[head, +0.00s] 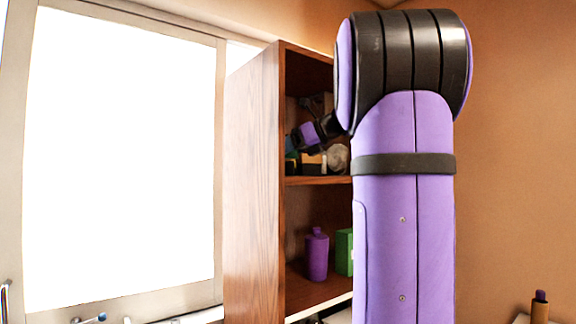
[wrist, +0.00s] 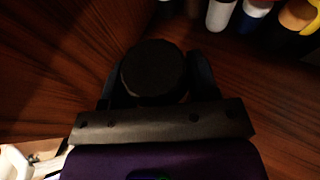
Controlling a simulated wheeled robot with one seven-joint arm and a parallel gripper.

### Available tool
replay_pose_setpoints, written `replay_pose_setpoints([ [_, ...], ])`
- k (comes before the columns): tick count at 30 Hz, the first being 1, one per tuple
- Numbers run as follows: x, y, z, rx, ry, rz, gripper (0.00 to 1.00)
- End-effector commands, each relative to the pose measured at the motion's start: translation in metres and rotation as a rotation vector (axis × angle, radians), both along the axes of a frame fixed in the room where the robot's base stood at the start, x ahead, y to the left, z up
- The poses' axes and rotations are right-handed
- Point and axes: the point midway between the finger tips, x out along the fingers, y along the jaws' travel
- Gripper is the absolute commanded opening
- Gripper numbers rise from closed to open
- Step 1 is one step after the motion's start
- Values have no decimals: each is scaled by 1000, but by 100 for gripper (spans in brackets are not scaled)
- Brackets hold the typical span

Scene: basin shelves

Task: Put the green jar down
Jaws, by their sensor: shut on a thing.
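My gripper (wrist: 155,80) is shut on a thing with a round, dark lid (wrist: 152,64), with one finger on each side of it. I take it to be the green jar, but its body is hidden below the lid and no green shows in the wrist view. In the head view my gripper is inside the upper compartment of the wooden shelf unit (head: 252,190), small and partly hidden by my arm. I cannot tell whether the held thing touches the shelf board.
Several bottles, among them a white one (wrist: 220,14), stand close together at the top right of the wrist view. A wooden side panel (wrist: 50,60) is at left. Below, a purple bottle (head: 317,255) and a green box (head: 344,251) stand on the lower shelf.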

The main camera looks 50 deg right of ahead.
Motion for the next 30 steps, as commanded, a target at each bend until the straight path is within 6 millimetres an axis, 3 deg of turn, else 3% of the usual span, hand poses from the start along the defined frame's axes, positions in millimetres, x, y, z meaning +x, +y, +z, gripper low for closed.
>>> replay_pose_setpoints([
  [5,0,0,-9,2,1,-1,22],
  [13,2,-1,-42,2,1,-1,22],
  [26,4,-1,-47,1,0,1,22],
  [27,4,-1,-47,1,0,1,62],
  [30,4,-1,-47,0,0,1,80],
])
